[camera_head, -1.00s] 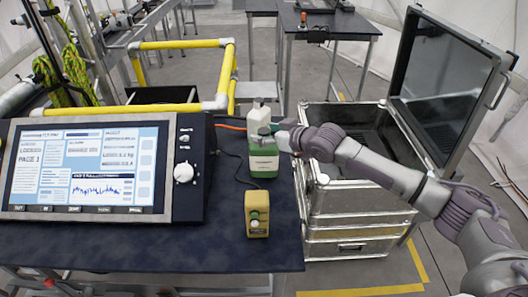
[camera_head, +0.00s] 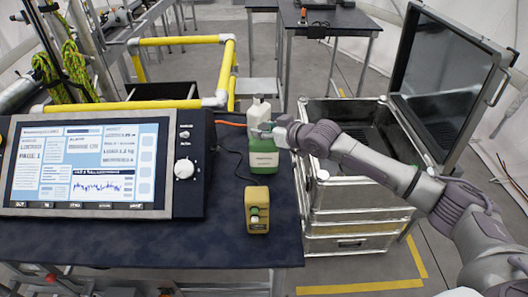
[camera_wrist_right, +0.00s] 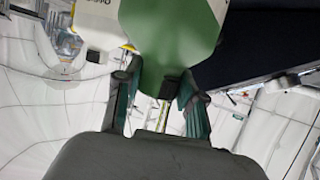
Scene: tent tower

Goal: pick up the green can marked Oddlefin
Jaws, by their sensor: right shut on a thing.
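The green can (camera_head: 263,157) with a pale label stands on the dark table beside the console; the label's writing is too small to read. My right gripper (camera_head: 273,129) reaches in from the right and is shut on the can's upper part. In the right wrist view the green can (camera_wrist_right: 172,30) fills the top middle, with the fingers of the right gripper (camera_wrist_right: 153,84) at its near end. Part of the can's top is hidden by the hand in the head view. My left gripper is not in view.
A console with a screen (camera_head: 85,165) fills the left. An open metal case (camera_head: 355,200) stands right of the table, under my right arm.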

